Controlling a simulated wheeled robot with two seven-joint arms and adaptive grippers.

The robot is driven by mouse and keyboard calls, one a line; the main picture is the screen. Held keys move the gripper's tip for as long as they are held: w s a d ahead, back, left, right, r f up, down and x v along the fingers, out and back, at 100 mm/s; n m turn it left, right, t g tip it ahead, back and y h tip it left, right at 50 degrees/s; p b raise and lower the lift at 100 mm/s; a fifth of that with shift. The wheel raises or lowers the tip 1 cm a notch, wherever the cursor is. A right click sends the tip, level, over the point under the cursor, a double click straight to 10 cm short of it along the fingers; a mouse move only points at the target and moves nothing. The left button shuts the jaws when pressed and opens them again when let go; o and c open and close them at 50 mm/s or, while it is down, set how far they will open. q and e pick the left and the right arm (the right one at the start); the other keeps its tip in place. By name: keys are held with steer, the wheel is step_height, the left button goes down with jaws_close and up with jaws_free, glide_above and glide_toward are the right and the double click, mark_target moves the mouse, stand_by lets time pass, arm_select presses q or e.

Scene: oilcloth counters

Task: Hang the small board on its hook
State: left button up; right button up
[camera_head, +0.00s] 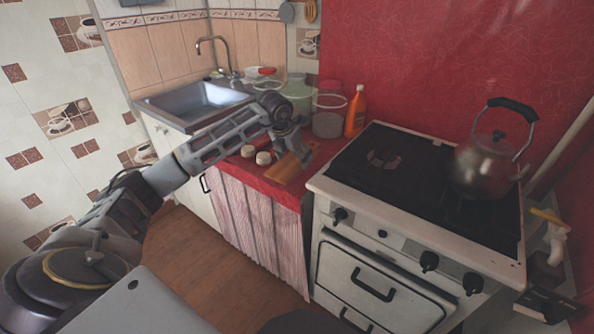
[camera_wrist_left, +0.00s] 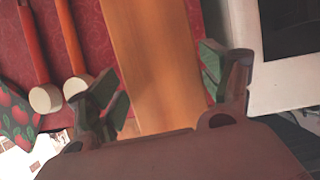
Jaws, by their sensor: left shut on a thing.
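The small board is a plain orange-brown wooden plank (camera_head: 287,168) at the red counter's front edge, beside the stove. My left gripper (camera_head: 293,146) is above it and shut on it. In the left wrist view the board (camera_wrist_left: 155,45) runs up from between the two green-padded fingers (camera_wrist_left: 160,85). Its near end is hidden behind the gripper body. I cannot tell whether the board still touches the counter. Utensils hang on the wall at the top, but the board's hook cannot be made out. My right gripper is out of view.
The white stove (camera_head: 420,217) with a kettle (camera_head: 485,165) stands right of the board. Jars (camera_head: 329,115) and an orange bottle (camera_head: 356,111) stand behind it. Two pale-ended utensils (camera_head: 263,158) lie just left. The sink (camera_head: 193,103) is farther left.

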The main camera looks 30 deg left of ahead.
arm_select(q)
steer(key=shift+f, duration=1.25)
step_height(320, 180, down, 3)
steer(key=shift+r+b, duration=0.1)
steer(key=shift+b, duration=0.2)
steer(key=shift+f, duration=0.55)
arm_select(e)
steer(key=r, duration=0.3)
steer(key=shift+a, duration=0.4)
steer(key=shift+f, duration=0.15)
